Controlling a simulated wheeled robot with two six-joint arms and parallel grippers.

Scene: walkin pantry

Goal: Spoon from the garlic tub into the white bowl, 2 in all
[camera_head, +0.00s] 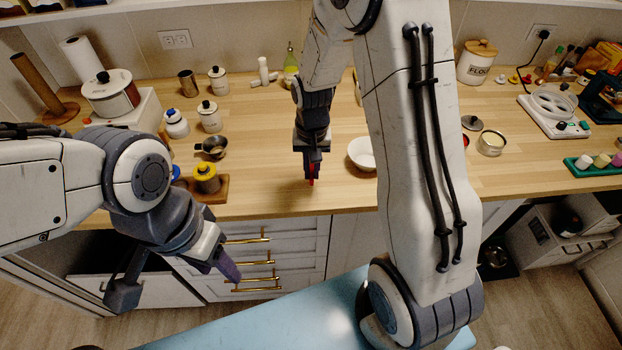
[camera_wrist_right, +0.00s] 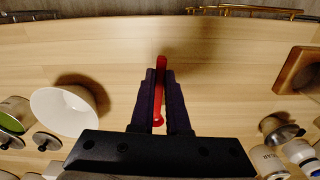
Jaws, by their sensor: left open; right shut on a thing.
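The white bowl (camera_head: 361,153) stands upright on the wooden counter, right of my right gripper (camera_head: 312,170). It also shows in the right wrist view (camera_wrist_right: 62,110), and its inside looks empty. My right gripper is shut on a slim red utensil (camera_wrist_right: 160,68), likely the spoon, above the counter. Its bowl end cannot be made out. An open round tub (camera_head: 491,143) with pale contents, perhaps the garlic tub, stands further right; no label is readable. My left gripper (camera_head: 224,264) is open and empty, low in front of the counter drawers.
A small metal pan (camera_head: 213,147) and a yellow-topped jar (camera_head: 206,179) on a wooden board stand left. White canisters stand behind them. A loose lid (camera_head: 472,122) lies beside the tub. Counter around my right gripper is clear.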

